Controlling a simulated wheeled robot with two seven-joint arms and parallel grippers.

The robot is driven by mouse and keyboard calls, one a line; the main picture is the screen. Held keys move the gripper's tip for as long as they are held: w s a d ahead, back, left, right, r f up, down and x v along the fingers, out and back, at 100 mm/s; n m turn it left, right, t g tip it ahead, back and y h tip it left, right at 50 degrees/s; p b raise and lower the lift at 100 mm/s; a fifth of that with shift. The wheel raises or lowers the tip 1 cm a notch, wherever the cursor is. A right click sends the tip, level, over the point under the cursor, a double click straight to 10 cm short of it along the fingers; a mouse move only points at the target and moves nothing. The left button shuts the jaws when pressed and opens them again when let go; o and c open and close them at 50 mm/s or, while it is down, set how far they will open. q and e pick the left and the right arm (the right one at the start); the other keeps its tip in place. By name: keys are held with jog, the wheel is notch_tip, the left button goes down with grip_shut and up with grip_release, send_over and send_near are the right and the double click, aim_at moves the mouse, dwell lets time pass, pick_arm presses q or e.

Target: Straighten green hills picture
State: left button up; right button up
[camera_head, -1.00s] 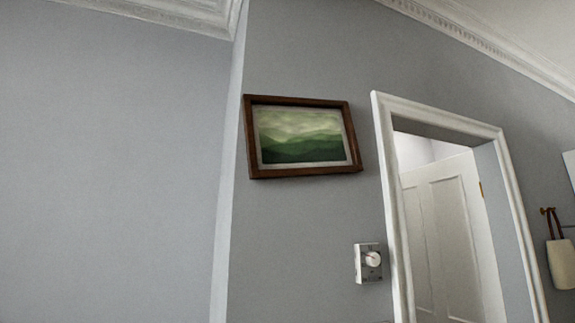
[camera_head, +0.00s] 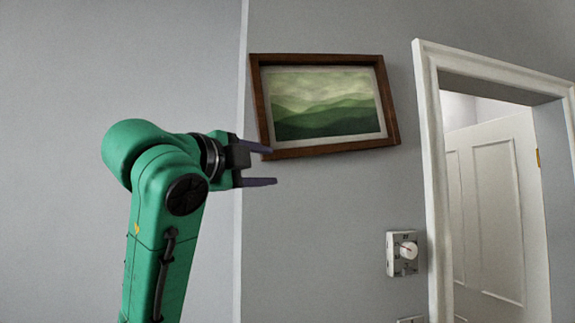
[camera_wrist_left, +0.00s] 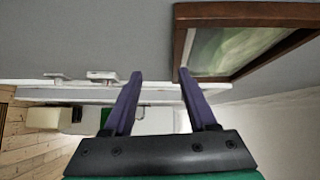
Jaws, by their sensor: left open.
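The green hills picture (camera_head: 325,103) hangs on the grey wall in a brown wooden frame, tilted in the head view. My left gripper (camera_head: 262,166) is open and empty at the picture's lower left corner, its upper finger overlapping the frame's corner in that view. In the left wrist view the picture (camera_wrist_left: 235,48) is at the upper right, and one fingertip of my left gripper (camera_wrist_left: 160,75) appears close to the frame's edge. I cannot tell whether they touch. My right gripper is not in view.
A white wall control with a round knob (camera_head: 404,253) is below the picture. A white door frame (camera_head: 432,150) with a white panelled door (camera_head: 495,215) stands to the right. A wall corner runs just left of the picture. The wall between picture and control is clear.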

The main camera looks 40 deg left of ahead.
pick_arm(q)
send_near(290, 153)
jog(key=shift+y, duration=0.3)
jog(key=p+x, duration=0.5)
jog(key=x, duration=0.3)
jog(key=shift+p, duration=0.4)
jog(key=shift+w+d+f, duration=0.1)
jog(key=shift+w, duration=0.2)
